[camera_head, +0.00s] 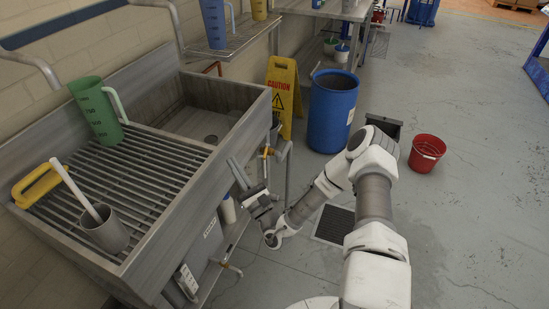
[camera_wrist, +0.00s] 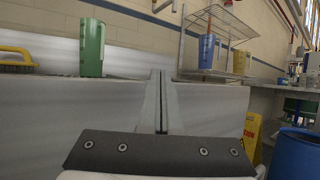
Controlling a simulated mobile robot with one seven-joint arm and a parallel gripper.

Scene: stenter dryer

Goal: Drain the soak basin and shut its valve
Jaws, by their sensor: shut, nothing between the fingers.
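The grey metal soak basin (camera_head: 190,122) is at the back of the sink unit, with a round drain on its floor. I cannot tell whether water stands in it. A yellow-orange valve handle (camera_head: 265,153) is on piping by the basin's front right corner. Another small tap-like fitting with a yellowish end (camera_head: 230,267) is low under the grated side; which one drains the basin is unclear. My gripper (camera_head: 238,170) is at the front of the unit, left of the yellow-orange handle. In the wrist view its fingers (camera_wrist: 161,75) are together and empty, before the front panel (camera_wrist: 225,112).
The slatted drainboard (camera_head: 120,175) holds a green jug (camera_head: 95,110), yellow brush (camera_head: 38,184) and grey cup (camera_head: 105,232). A caution sign (camera_head: 283,95), blue barrel (camera_head: 332,110) and red bucket (camera_head: 426,153) stand right. A floor grate (camera_head: 333,225) lies below; floor at right is open.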

